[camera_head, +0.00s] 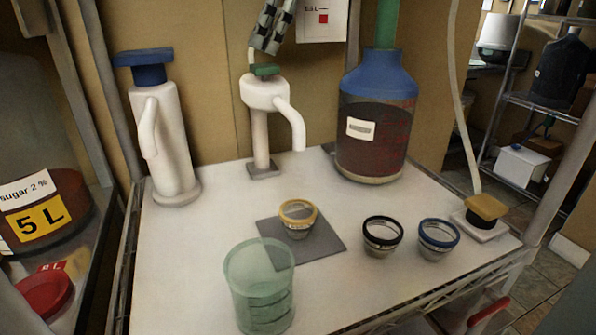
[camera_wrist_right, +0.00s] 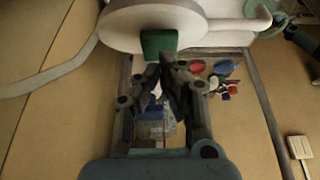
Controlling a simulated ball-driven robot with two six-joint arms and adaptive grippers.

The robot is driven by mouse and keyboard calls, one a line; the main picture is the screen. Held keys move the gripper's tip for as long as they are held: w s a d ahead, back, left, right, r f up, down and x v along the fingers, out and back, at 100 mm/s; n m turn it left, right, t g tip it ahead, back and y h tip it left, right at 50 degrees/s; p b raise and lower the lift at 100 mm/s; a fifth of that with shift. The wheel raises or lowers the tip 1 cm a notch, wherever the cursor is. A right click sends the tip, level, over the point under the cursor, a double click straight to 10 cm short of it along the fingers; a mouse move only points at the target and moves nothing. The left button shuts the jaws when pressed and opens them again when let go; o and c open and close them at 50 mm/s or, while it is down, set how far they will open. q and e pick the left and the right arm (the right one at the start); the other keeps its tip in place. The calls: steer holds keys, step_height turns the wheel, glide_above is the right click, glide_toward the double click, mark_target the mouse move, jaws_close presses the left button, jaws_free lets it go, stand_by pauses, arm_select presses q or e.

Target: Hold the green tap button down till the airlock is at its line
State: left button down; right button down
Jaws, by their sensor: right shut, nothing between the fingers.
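The green tap button (camera_head: 266,70) is on top of the white tap (camera_head: 264,95), which stands at the back of the white table. It also shows in the right wrist view (camera_wrist_right: 158,44). My right gripper (camera_head: 262,58) is shut and empty, with its fingertips right at the button from above; I cannot tell whether the button is pressed down. The shut fingers also show in the right wrist view (camera_wrist_right: 167,70). A small clear cup with a yellow rim (camera_head: 298,218), perhaps the airlock, stands on a grey mat (camera_head: 330,246) in front of the spout. Its line and level are too small to read. My left gripper is out of view.
Black-rimmed (camera_head: 382,236) and blue-rimmed (camera_head: 438,239) cups stand right of the mat. A greenish beaker (camera_head: 260,290) is in front. A blue-topped white dispenser (camera_head: 165,140) stands left of the tap, a dark red jug (camera_head: 374,130) right. A yellow-topped block (camera_head: 486,208) is far right.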

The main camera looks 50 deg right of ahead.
steer(key=shift+f, duration=0.2)
steer(key=shift+f+b, duration=0.9)
steer(key=shift+f, duration=0.05)
steer(key=shift+r, duration=0.15)
stand_by(2.8)
step_height(320, 180, up, 6)
steer(key=p, duration=0.3)
steer(key=shift+p, duration=0.3)
